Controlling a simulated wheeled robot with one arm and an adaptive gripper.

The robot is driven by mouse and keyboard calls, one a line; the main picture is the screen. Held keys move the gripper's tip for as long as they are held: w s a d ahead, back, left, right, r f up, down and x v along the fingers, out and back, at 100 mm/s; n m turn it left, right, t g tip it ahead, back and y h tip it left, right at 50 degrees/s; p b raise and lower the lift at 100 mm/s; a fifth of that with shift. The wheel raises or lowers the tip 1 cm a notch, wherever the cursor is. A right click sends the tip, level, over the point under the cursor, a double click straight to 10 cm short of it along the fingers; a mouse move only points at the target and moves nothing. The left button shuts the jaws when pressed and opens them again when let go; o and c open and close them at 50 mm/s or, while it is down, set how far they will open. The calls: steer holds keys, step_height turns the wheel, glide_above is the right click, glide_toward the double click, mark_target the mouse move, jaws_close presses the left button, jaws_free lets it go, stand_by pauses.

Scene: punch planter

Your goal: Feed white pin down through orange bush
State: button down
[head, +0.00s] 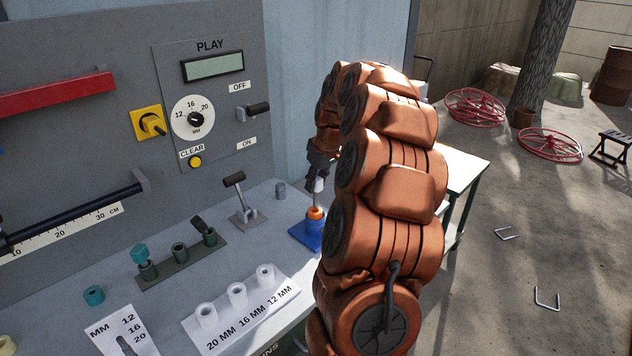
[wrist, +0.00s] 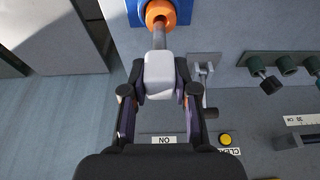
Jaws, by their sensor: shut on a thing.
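The white pin has a white block-shaped head (wrist: 159,75) and a thin grey shaft (wrist: 159,36). My gripper (wrist: 159,88) is shut on the white head, one finger on each side. In the head view my gripper (head: 319,168) is above the orange bush (head: 316,213), with the white head (head: 318,185) below its fingers. The bush, also in the wrist view (wrist: 150,13), sits on a blue block (head: 307,234). The shaft points down, and its lower end meets the bush opening. How deep it reaches inside is hidden.
A green holder (head: 180,257) and a white tray with several sleeves (head: 240,310) are farther left and nearer. The control panel (head: 210,100) rises behind.

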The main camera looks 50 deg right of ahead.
mark_target(316, 208)
steer(key=shift+f+b, duration=2.1)
steer(key=shift+f, duration=1.45)
steer(key=c, duration=0.8)
jaws_free()
steer(key=v, duration=1.2)
